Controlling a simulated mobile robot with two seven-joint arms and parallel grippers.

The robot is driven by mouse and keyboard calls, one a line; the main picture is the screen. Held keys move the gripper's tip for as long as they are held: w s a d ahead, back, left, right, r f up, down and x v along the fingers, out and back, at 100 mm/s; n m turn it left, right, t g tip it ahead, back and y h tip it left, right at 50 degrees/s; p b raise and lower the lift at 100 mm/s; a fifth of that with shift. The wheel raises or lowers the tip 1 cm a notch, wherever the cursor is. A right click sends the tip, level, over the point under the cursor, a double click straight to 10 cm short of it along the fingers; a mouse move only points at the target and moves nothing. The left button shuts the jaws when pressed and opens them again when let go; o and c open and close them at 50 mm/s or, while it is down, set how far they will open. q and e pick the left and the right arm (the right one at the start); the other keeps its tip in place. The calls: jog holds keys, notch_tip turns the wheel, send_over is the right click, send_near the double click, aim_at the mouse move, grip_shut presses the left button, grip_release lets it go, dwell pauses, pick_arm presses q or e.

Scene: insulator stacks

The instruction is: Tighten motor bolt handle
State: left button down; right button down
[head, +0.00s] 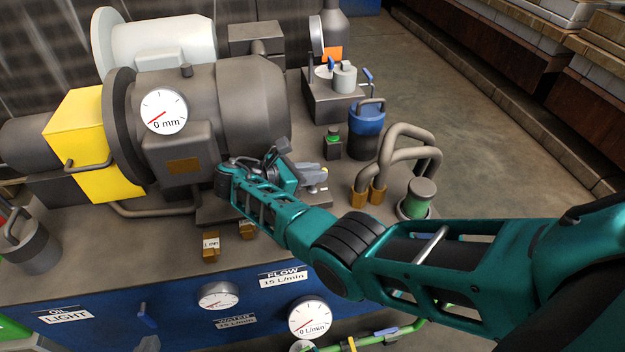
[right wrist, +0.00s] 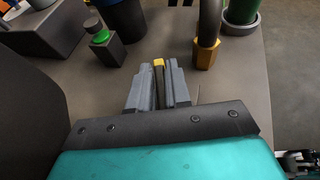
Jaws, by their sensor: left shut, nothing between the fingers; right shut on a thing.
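The grey motor (head: 245,105) stands on the bench, with a round gauge (head: 163,111) on its near side reading 0 mm. My right arm reaches in from the right. Its gripper (head: 316,178) is low beside the motor's right foot. In the right wrist view, the right gripper (right wrist: 158,82) is shut on a narrow bolt handle with a yellow end (right wrist: 158,63) showing between the fingers. The rest of the handle is hidden by the fingers, and I cannot tell how tight the bolt is. My left gripper is not in view.
To the right of the gripper are a green button box (head: 333,142), a blue cylinder (head: 367,128), bent pipes on yellow nuts (head: 378,190) and a green-based cylinder (head: 417,199). A yellow box (head: 85,145) is left of the motor. Small brown tagged blocks (head: 211,247) sit at the front.

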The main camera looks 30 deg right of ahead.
jog(key=shift+m+g+b, duration=0.35)
jog(key=shift+m+g, duration=0.15)
jog(key=shift+g, duration=0.1)
jog(key=c, duration=1.2)
grip_release()
jog(key=shift+o, duration=0.2)
jog(key=v, duration=0.7)
jog(key=shift+a+r, duration=0.15)
jog(key=shift+a, duration=0.05)
